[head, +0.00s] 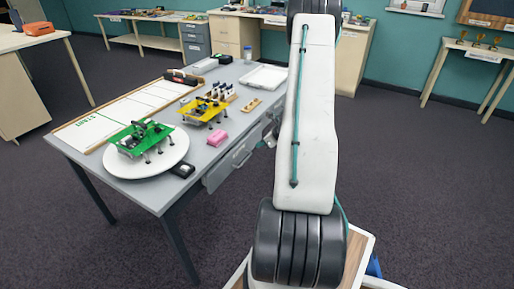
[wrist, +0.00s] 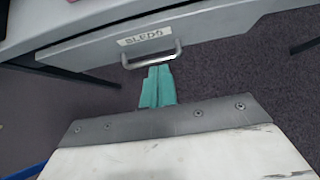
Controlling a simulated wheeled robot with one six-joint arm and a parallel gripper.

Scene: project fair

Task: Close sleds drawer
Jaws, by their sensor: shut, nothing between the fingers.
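The sleds drawer (wrist: 200,32) has a grey front with a label reading SLEDS (wrist: 145,37) and a metal bar handle (wrist: 152,56). Its front seems to stand out a little from under the tabletop; how far I cannot tell. My gripper (wrist: 158,70) has its teal fingers shut and empty, with the tips right at the handle; whether they touch it I cannot tell. In the head view a grey drawer front with a handle (head: 231,163) shows under the near side of the grey table (head: 205,160). My arm hides part of the table's right side there, and my fingers do not show clearly.
Table legs stand below. Dark carpet (head: 420,190) is clear at the right.

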